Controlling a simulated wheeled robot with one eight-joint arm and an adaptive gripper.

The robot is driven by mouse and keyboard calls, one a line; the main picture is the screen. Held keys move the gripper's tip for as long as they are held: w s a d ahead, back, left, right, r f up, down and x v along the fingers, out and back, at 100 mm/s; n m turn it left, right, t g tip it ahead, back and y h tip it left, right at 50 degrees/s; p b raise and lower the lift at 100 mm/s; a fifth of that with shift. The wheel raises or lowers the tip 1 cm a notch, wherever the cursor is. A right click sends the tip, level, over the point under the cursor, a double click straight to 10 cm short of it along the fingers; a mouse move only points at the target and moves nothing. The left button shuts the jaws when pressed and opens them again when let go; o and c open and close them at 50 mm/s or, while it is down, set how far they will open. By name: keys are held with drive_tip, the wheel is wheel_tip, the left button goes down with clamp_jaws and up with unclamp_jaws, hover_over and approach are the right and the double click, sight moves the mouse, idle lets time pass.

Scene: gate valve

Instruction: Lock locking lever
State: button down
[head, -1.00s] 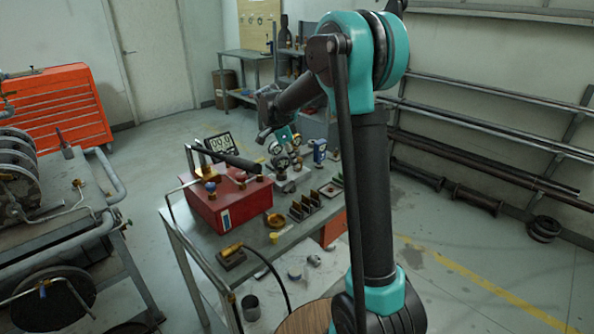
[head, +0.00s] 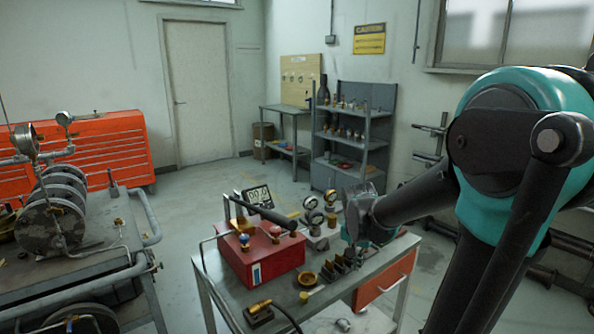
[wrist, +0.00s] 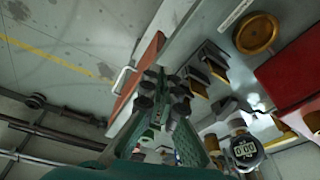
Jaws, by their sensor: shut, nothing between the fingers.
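No part is clearly recognisable as the locking lever. A red box (head: 262,262) with a long black handle (head: 265,213) on top stands on the grey workbench (head: 330,300). At the far left a metal rig with stacked discs (head: 60,212) and pipes carries a gauge; I cannot tell whether a lever is on it. My gripper (head: 355,238) is over the right part of the bench, to the right of the red box. In the wrist view its dark fingertips (wrist: 164,97) are together and empty, apart from the red box (wrist: 292,72).
A brass dish (head: 307,279), dark upright plates (head: 343,263), gauges (head: 313,208) and a digital display (head: 258,198) crowd the bench. An orange drawer (head: 385,278) is under its right side. A red tool cabinet (head: 105,145) stands behind the rig. Floor between rig and bench is open.

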drive_tip(key=s+d+f+n+t+y, duration=0.1)
drive_tip(key=s+f+n, duration=0.5)
drive_tip(key=s, duration=0.6)
drive_tip(key=shift+t, duration=0.5)
drive_tip(key=c, duration=2.1)
unclamp_jaws()
drive_tip(key=shift+s+d+f+n, duration=0.1)
drive_tip(key=shift+s+n, duration=0.2)
drive_tip(key=shift+s, duration=0.05)
drive_tip(key=o, duration=0.3)
drive_tip(key=w+a+r+m, duration=0.1)
drive_tip(key=w+r, duration=0.2)
drive_tip(key=w, duration=0.2)
drive_tip(key=w+a+r+m+g, duration=0.1)
drive_tip(key=w+r, duration=0.3)
drive_tip(key=w, duration=0.2)
drive_tip(key=w+a+r+g, duration=0.1)
drive_tip(key=w+a+r, duration=0.1)
drive_tip(key=w+r, duration=0.2)
drive_tip(key=shift+w+m, duration=0.4)
drive_tip(key=shift+w, duration=0.85)
drive_tip(key=shift+o, duration=0.2)
drive_tip(key=m+g, duration=0.2)
drive_tip(key=m, duration=0.1)
approach(321, 245)
wheel_tip(321, 245, down, 8)
drive_tip(key=shift+w+d, duration=0.1)
clamp_jaws()
